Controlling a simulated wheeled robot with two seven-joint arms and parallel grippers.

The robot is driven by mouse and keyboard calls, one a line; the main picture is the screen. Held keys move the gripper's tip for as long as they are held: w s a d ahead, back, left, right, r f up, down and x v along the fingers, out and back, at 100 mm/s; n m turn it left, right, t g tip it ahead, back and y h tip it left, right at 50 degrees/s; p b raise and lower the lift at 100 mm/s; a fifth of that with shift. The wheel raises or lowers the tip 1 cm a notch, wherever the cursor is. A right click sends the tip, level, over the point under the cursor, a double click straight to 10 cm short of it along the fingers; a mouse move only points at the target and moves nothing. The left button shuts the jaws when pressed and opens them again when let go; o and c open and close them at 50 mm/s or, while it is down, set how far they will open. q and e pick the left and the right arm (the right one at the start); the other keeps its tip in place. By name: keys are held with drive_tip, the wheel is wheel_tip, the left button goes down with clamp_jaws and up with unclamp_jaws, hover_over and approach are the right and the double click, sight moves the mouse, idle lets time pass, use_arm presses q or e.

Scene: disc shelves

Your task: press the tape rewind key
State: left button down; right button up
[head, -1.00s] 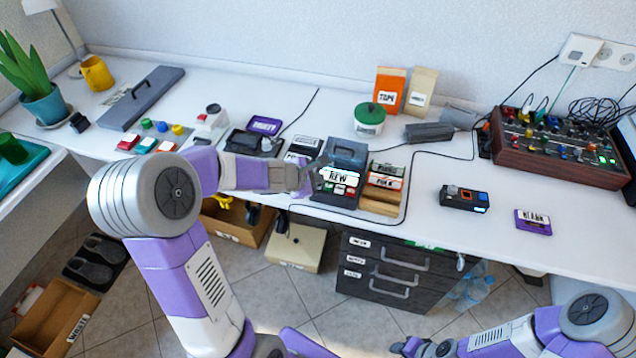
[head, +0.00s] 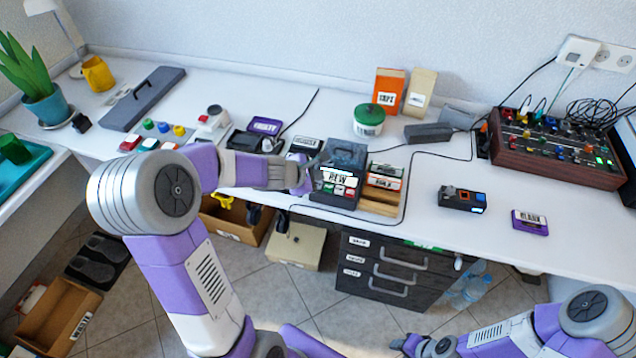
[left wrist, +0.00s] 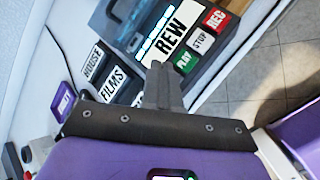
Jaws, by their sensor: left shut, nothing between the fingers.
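The dark tape recorder (head: 347,158) stands on the white desk, with a white REW label (head: 337,177) and a row of small keys along its front. In the left wrist view the REW label (left wrist: 171,33) is large, beside the green PLAY (left wrist: 184,60), white STOP (left wrist: 203,40) and red REC (left wrist: 216,18) keys. My left gripper (head: 318,163) is shut and empty at the recorder's left side. In the left wrist view its fingertips (left wrist: 157,68) overlap the lower edge of the REW label; I cannot tell whether they touch. My right gripper (head: 412,346) is low at the bottom edge, its jaws unclear.
Labelled cassettes (head: 384,178) lie close to the recorder's right. HOUSE (left wrist: 92,67) and FILMS (left wrist: 114,82) cases lie beside it in the left wrist view. A mixer (head: 550,160) stands far right.

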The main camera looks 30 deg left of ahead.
use_arm(q)
drive_tip(key=shift+r+p, duration=2.3)
drive_tip(key=shift+r, duration=0.25)
drive_tip(key=shift+f, duration=0.15)
